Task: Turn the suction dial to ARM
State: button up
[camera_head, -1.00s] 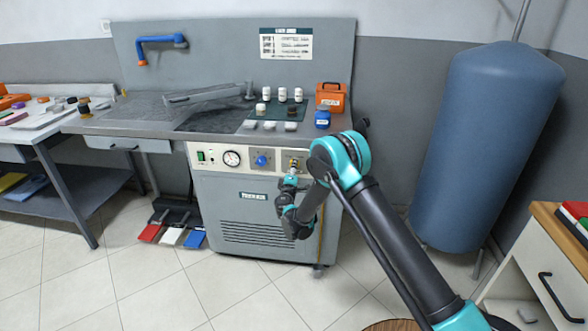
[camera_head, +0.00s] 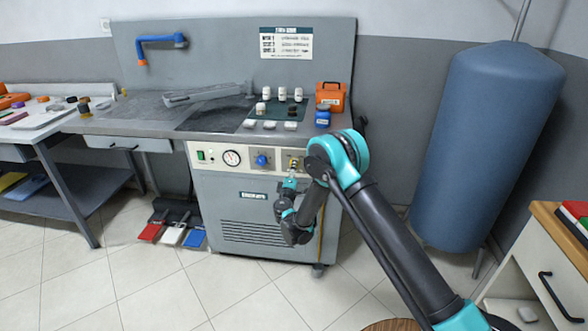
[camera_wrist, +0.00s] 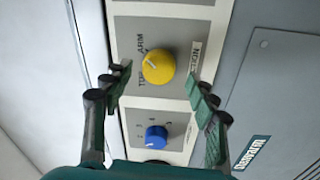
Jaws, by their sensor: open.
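The yellow suction dial (camera_wrist: 158,67) is on a light grey panel in the wrist view, with an ARM label beside it and another label partly hidden by a finger. A white pointer mark on the dial faces the label side at left; I cannot tell exactly which label it meets. The dial shows small on the cabinet front (camera_head: 293,162) in the head view. My gripper (camera_wrist: 160,95) is open, its two fingers on either side just below the dial in the wrist view, with nothing between the tips gripped. In the head view my gripper (camera_head: 290,181) is in front of the panel.
A blue dial (camera_wrist: 156,136) with numbers sits beside the yellow one. A pressure gauge (camera_head: 231,158) and green switch (camera_head: 201,155) are farther left on the panel. Bottles and an orange box (camera_head: 330,96) stand on the worktop above. A blue tank (camera_head: 490,140) stands to the right.

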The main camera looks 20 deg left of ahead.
jog(key=v, duration=0.9)
jog(key=shift+s+d, duration=0.2)
jog(key=shift+s, duration=0.15)
